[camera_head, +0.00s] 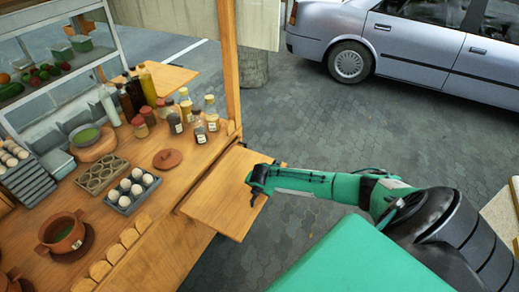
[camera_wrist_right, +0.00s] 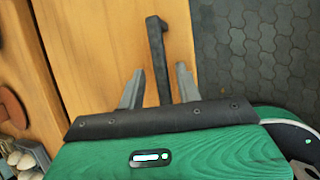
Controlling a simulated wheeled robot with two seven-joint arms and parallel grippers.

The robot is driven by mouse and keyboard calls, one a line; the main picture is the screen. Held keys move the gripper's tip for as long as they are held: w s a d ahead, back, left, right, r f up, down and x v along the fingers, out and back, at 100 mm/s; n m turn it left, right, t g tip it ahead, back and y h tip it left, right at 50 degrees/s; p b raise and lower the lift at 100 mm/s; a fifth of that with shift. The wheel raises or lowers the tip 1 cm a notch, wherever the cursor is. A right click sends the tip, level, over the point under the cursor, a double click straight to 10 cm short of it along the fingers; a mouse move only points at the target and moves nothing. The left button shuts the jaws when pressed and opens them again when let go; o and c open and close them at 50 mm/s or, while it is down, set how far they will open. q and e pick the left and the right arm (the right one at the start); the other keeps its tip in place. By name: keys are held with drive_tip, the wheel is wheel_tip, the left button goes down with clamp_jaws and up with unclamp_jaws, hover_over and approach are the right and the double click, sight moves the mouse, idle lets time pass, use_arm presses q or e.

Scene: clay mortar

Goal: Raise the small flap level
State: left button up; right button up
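The small flap (camera_head: 222,193) is a plain wooden board at the right end of the stall's counter, extending out over the pavement. Its exact slope is hard to tell from above. In the right wrist view, the flap (camera_wrist_right: 95,45) fills the middle, with a dark bar-shaped handle (camera_wrist_right: 155,35) near its outer edge. My right gripper (camera_head: 252,187) is over the flap's outer side. In the wrist view its grey fingers (camera_wrist_right: 159,80) are open on either side of the handle, with visible gaps. My left gripper is not in view.
The counter (camera_head: 200,160) holds bottles, jars, a brown lid (camera_head: 167,159), an egg tray (camera_head: 132,190) and a clay pot (camera_head: 62,232). A wooden post (camera_head: 230,60) rises at the counter's back corner. Grey pavement (camera_head: 300,130) is clear beyond the flap; a silver car (camera_head: 420,45) stands behind.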

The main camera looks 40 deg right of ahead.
drive_tip(key=b+v, duration=0.2)
drive_tip(key=v, duration=1.2)
drive_tip(key=shift+b, duration=0.35)
drive_tip(key=shift+w, duration=0.1)
